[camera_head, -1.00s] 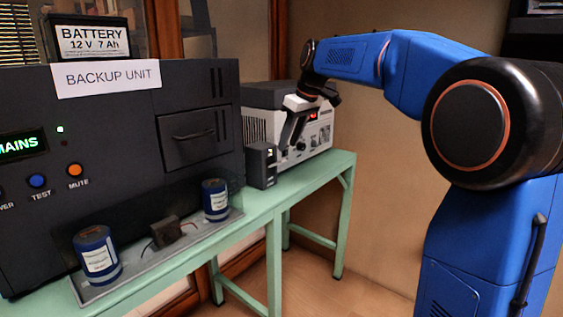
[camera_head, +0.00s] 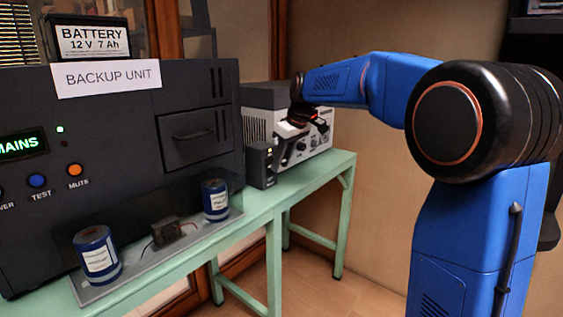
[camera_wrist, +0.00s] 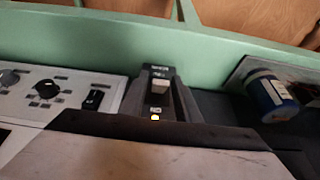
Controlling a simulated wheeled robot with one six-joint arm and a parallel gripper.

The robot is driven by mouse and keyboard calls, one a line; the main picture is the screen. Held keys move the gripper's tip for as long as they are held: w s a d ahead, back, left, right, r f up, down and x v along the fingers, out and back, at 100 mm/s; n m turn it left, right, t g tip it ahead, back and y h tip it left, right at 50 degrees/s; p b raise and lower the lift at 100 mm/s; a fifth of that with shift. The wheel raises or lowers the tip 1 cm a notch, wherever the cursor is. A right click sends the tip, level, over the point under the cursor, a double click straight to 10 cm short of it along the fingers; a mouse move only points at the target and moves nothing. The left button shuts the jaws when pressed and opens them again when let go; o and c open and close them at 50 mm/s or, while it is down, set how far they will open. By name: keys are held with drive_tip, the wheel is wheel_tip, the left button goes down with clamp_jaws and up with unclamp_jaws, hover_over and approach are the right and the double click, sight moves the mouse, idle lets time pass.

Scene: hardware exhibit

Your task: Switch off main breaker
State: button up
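A small dark breaker box (camera_head: 262,165) stands on the green bench beside the grey and white instrument. I cannot read which way the lever is set. My gripper (camera_head: 285,132) hangs just above and to the right of the box in the head view, apart from the lever. In the wrist view a broad dark and greyish shape fills the lower middle, and separate fingertips cannot be made out.
The white instrument (camera_wrist: 60,95) with knobs stands close beside the box. The large backup unit (camera_head: 120,125) is to the left. Blue cans (camera_head: 97,256) and a small dark part (camera_head: 166,231) sit on a metal strip. The bench (camera_head: 300,176) is bare at its front right.

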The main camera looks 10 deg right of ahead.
clamp_jaws()
drive_tip(key=shift+s+d+f+t+y, duration=0.25)
drive_tip(key=shift+s+f+t+y, duration=0.1)
drive_tip(key=shift+f+t+y, duration=0.45)
drive_tip(key=shift+s+d+f+t+y, duration=0.1)
drive_tip(key=shift+f+t+y, duration=0.3)
drive_tip(key=shift+t, duration=0.3)
drive_tip(key=shift+s+f+t+y, duration=0.1)
drive_tip(key=shift+f+t+y, duration=0.25)
drive_tip(key=shift+t, duration=0.35)
drive_tip(key=shift+w+f+t+y, duration=0.1)
drive_tip(key=shift+f+t+y, duration=0.8)
drive_tip(key=shift+t, duration=0.3)
drive_tip(key=shift+w+a+f+t+y, duration=0.1)
drive_tip(key=shift+w+f+t+y, duration=0.05)
drive_tip(key=shift+f+t+y, duration=0.4)
drive_tip(key=shift+w+a+f+t+y, duration=0.1)
drive_tip(key=shift+f+t+y, duration=0.1)
drive_tip(key=shift+t+y, duration=0.4)
drive_tip(key=shift+t, duration=0.25)
